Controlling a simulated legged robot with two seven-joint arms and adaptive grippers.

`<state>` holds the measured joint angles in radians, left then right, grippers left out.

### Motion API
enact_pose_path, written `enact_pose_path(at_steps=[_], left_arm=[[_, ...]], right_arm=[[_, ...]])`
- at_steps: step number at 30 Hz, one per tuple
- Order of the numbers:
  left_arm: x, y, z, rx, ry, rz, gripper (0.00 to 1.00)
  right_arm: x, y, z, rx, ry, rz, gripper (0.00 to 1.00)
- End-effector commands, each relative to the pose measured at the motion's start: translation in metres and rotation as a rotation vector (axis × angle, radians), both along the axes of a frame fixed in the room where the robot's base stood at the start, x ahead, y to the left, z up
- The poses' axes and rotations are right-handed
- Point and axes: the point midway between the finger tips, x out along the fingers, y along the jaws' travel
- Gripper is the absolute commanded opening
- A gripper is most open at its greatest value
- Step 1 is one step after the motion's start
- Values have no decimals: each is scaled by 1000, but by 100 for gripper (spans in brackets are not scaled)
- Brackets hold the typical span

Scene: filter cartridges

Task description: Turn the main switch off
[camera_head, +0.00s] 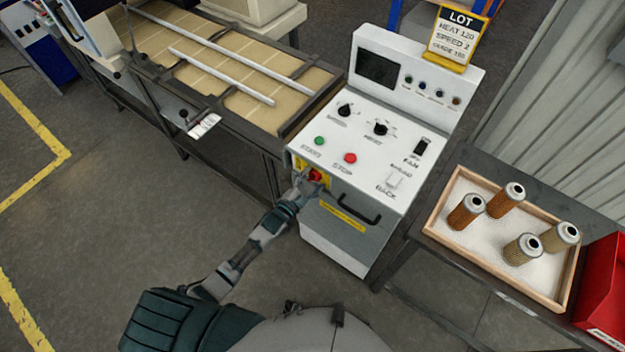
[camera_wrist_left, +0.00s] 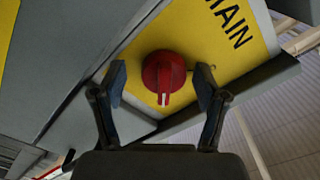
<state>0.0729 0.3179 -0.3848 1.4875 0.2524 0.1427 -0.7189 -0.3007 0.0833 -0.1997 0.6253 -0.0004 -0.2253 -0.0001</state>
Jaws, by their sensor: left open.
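The main switch (camera_head: 316,175) is a red rotary knob on a yellow plate (camera_head: 301,165), on the front face of the white control cabinet (camera_head: 362,200). In the left wrist view the red knob (camera_wrist_left: 163,77) has a pale pointer mark towards the bottom of the picture, and the plate reads "MAIN". My left gripper (camera_head: 312,184) is at the knob in the head view. In the left wrist view my left gripper (camera_wrist_left: 162,88) is open, with one finger on each side of the knob and gaps between. My right gripper is not in view.
The cabinet top holds a green start button (camera_head: 320,141), a red stop button (camera_head: 350,158) and black dials. A handle (camera_head: 357,214) sits right of the switch. A wooden tray (camera_head: 480,262) with several filter cartridges stands at right, beside a red bin (camera_head: 606,290).

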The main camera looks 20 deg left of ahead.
Motion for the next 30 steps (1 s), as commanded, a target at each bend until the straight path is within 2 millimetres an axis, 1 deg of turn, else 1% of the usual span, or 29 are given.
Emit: enact_pose_path(at_steps=[2, 5, 6, 8, 9, 17, 20, 26, 30], left_arm=[[0, 1, 0, -1, 0, 0, 73], [0, 1, 0, -1, 0, 0, 50], [0, 1, 0, -1, 0, 0, 40], [0, 1, 0, -1, 0, 0, 25], [0, 1, 0, 0, 1, 1, 15], [0, 1, 0, -12, 6, 1, 15], [0, 1, 0, -35, 14, 2, 15], [0, -1, 0, -137, 51, 0, 15], [-1, -1, -1, -244, 90, 1, 15]], right_arm=[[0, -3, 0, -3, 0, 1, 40], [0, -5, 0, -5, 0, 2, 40], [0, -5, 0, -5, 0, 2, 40], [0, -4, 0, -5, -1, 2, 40], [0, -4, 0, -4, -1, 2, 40], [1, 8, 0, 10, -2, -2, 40], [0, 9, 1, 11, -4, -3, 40], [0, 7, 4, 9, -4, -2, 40], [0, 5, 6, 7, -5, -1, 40]])
